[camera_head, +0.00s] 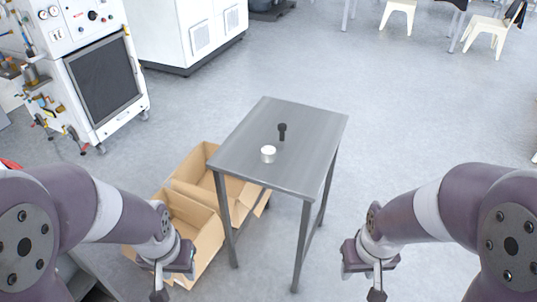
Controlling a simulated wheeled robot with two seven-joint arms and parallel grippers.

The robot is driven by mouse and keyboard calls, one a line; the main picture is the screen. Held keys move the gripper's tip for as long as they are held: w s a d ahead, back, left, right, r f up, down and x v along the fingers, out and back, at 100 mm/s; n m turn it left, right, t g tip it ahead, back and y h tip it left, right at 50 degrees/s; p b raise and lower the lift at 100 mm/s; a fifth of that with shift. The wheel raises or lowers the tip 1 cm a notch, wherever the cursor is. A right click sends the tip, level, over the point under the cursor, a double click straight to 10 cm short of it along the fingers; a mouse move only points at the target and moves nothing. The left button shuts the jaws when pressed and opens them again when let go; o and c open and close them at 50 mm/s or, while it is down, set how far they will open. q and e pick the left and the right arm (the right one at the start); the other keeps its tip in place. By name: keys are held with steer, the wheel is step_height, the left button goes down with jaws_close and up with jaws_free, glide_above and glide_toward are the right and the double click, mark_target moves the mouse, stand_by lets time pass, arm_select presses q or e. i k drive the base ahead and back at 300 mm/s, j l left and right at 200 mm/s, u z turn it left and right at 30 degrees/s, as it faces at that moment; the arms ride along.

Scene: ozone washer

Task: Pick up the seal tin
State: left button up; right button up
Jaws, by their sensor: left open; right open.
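A small white round tin (268,154), which I take to be the seal tin, stands on the grey metal table (311,133) near its front left part. A small black object (282,131) stands just behind it, a little to the right. My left gripper (172,284) is at the lower left, in front of the cardboard boxes and well short of the table. My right gripper (372,282) is at the lower right, to the right of the table. Both grippers are open and apart from the tin.
Open cardboard boxes (190,217) stand on the floor to the left of and partly under the table. A white machine with a dark panel (104,78) stands at the far left, and a white cabinet (185,32) behind it. White chairs (484,34) are at the back right. Most of the tabletop is bare.

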mark_target(267, 152)
steer(key=i+j+z, duration=0.1)
steer(key=z, duration=0.95)
steer(key=i+j+z, duration=0.15)
steer(key=j, duration=0.2)
steer(key=i+j+z, duration=0.2)
steer(key=j, duration=0.2)
steer(key=i+j+z, duration=0.15)
steer(key=j, duration=0.25)
steer(key=i+j+z, duration=0.15)
steer(key=j, duration=0.25)
steer(key=j+z, duration=0.2)
steer(key=j, duration=0.25)
